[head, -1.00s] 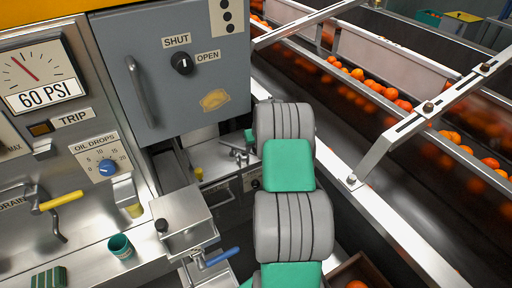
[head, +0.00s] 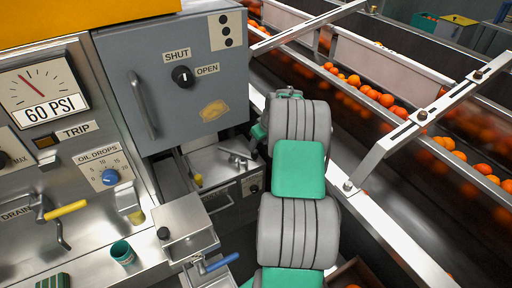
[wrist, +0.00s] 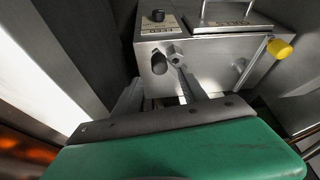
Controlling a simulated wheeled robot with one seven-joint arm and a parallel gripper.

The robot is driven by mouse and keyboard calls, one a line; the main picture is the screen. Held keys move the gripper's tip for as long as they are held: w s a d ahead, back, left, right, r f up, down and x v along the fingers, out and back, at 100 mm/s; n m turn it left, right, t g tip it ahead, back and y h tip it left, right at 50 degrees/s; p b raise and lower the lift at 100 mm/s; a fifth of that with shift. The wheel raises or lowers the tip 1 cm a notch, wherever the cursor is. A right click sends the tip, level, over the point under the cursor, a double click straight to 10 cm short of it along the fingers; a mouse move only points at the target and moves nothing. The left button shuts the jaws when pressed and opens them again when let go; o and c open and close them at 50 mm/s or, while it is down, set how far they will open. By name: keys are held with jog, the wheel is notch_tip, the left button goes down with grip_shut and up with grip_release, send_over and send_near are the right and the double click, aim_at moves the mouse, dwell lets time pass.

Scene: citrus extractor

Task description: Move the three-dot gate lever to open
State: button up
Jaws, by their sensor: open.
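A plate with three black dots (head: 227,30) is on the top right of a grey cabinet door (head: 165,110). Below it a black round knob (head: 182,76) sits between the labels SHUT and OPEN, its white mark close to upright. I cannot tell for sure which part is the three-dot gate lever. My gripper (wrist: 162,97) is open and empty in the wrist view, facing a metal box (wrist: 205,65) with a bolt and a dark round hole. A yellow-ended lever (wrist: 281,48) stands at that box's right.
A conveyor with oranges (head: 385,98) and its metal rail run along the right. The cabinet has a long handle (head: 143,105).

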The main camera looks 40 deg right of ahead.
aim_at(256, 151)
jog(key=w+f, duration=0.1)
jog(key=f, duration=0.1)
jog(key=f+n+b, duration=0.1)
jog(key=f, duration=0.1)
jog(key=w+f+n, duration=0.1)
jog(key=f, duration=0.2)
jog(key=shift+w+y, duration=0.3)
jog(key=shift+y, duration=0.1)
jog(key=shift+c, duration=0.4)
grip_shut()
dwell(0.6)
